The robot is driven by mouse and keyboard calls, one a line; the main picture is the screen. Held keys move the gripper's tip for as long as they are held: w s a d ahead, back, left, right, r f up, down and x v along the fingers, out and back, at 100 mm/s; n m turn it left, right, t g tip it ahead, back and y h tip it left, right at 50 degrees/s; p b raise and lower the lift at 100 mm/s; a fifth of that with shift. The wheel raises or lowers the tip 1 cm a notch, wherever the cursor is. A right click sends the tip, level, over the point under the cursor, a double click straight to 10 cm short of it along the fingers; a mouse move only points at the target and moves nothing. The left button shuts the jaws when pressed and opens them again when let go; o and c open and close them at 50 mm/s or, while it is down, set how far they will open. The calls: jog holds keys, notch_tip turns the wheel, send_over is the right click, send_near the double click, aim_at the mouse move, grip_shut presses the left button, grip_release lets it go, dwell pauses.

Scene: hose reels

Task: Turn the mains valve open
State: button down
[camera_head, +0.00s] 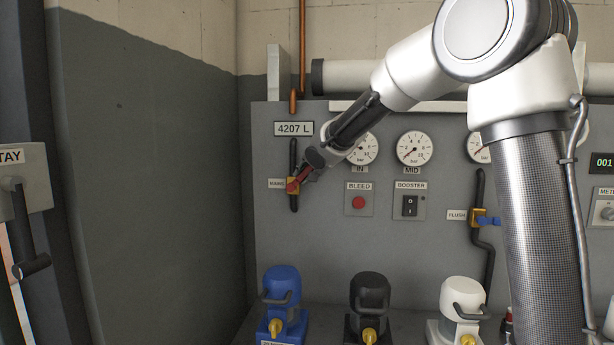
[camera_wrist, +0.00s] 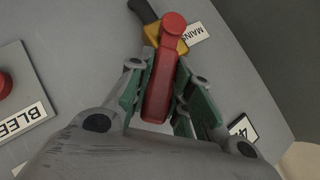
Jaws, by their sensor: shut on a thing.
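The mains valve has a brass body (camera_head: 293,187) on a vertical black pipe, next to a MAINS label. Its red lever (camera_head: 300,179) points up and to the right, at an angle to the pipe. In the wrist view the red lever (camera_wrist: 160,85) runs from its rounded pivot end at the top down between my green-padded fingers. The brass body (camera_wrist: 153,35) shows behind the pivot. My gripper (camera_head: 306,175) is shut on the lever; it also shows in the wrist view (camera_wrist: 160,100). In the head view the gripper hides the lever's outer end.
Gauges (camera_head: 414,149) sit right of the valve. Below them are a BLEED button (camera_head: 358,203) and a BOOSTER switch (camera_head: 410,206). A FLUSH valve with a blue lever (camera_head: 488,221) is farther right. Blue (camera_head: 282,285), black and white units stand below.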

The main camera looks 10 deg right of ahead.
aim_at(290, 183)
jog(key=a+n+h, duration=0.1)
jog(key=a+r+n+g+h, duration=0.1)
jog(key=h, duration=0.1)
jog(key=shift+w+a+r+g, duration=0.15)
jog(key=shift+w+a+g, duration=0.15)
jog(key=shift+w, duration=0.1)
jog(key=shift+w+a+r+n+g+h, duration=0.1)
jog(key=shift+w+a+n+g+h, duration=0.1)
jog(key=shift+a+n+g+h, duration=0.4)
jog(key=shift+w+a+r+n+g+h, duration=0.1)
jog(key=shift+w+a+n+h, duration=0.2)
jog(key=shift+h, duration=0.6)
jog(key=shift+s+a, duration=0.1)
jog(key=c, duration=1.3)
grip_release()
jog(key=v, duration=1.2)
jog(key=shift+a, duration=0.15)
